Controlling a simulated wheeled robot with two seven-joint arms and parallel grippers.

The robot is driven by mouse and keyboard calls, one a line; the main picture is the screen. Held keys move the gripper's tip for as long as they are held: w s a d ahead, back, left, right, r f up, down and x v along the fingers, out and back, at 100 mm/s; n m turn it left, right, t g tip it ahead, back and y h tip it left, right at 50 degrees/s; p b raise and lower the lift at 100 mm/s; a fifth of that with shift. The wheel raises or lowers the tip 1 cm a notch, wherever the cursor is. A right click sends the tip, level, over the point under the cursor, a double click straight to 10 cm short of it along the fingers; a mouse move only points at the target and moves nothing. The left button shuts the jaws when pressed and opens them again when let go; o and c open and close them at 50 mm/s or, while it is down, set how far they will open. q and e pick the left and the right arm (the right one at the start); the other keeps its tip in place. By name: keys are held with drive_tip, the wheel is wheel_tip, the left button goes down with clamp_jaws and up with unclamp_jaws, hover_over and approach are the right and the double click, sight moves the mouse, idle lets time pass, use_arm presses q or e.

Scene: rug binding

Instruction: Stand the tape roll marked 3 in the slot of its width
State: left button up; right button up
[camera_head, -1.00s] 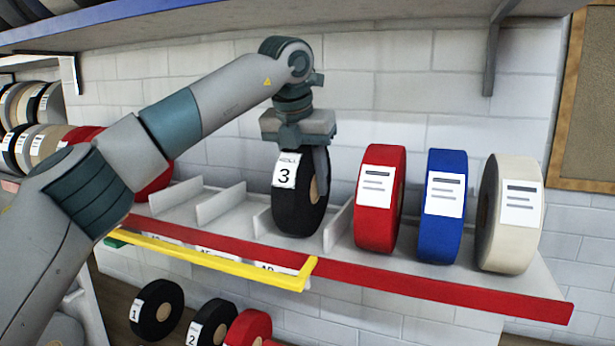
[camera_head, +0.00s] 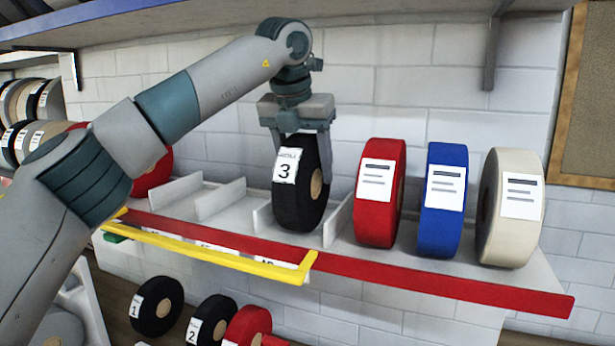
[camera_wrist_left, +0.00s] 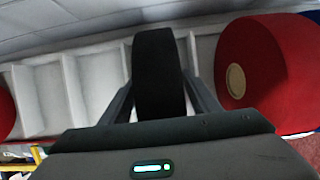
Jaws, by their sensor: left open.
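The black tape roll marked 3 (camera_head: 298,200) stands upright on the shelf between two grey dividers, in the rightmost slot. It also shows in the left wrist view (camera_wrist_left: 157,75). My left gripper (camera_head: 300,140) is above and around the top of the roll, open, with a finger on either side. In the left wrist view the fingers (camera_wrist_left: 160,100) stand clear of the roll's sides. The slot's width label on the shelf front is too small and partly hidden to read. My right gripper is not in view.
Red (camera_head: 380,215), blue (camera_head: 442,225) and cream (camera_head: 505,240) rolls stand close on the right. Empty slots (camera_head: 215,200) lie to the left. A yellow rail (camera_head: 215,252) runs along the red shelf edge. Rolls marked 1 (camera_head: 157,307) and 2 (camera_head: 208,322) sit below.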

use_arm(q)
drive_tip(key=s+a+r+b, duration=0.1)
drive_tip(key=s+b, duration=0.1)
drive_tip(key=s, duration=0.1)
drive_tip(key=s+a+r+b, duration=0.1)
drive_tip(key=s+a+b, duration=0.1)
drive_tip(key=s+b, duration=0.1)
drive_tip(key=s+a+r+b, duration=0.1)
drive_tip(key=s+b, duration=0.2)
drive_tip(key=s, duration=0.2)
drive_tip(key=shift+s+a, duration=0.25)
drive_tip(key=shift+a, duration=0.1)
drive_tip(key=shift+s+a+b, duration=0.15)
drive_tip(key=shift+s+b, duration=0.15)
drive_tip(key=shift+s, duration=0.15)
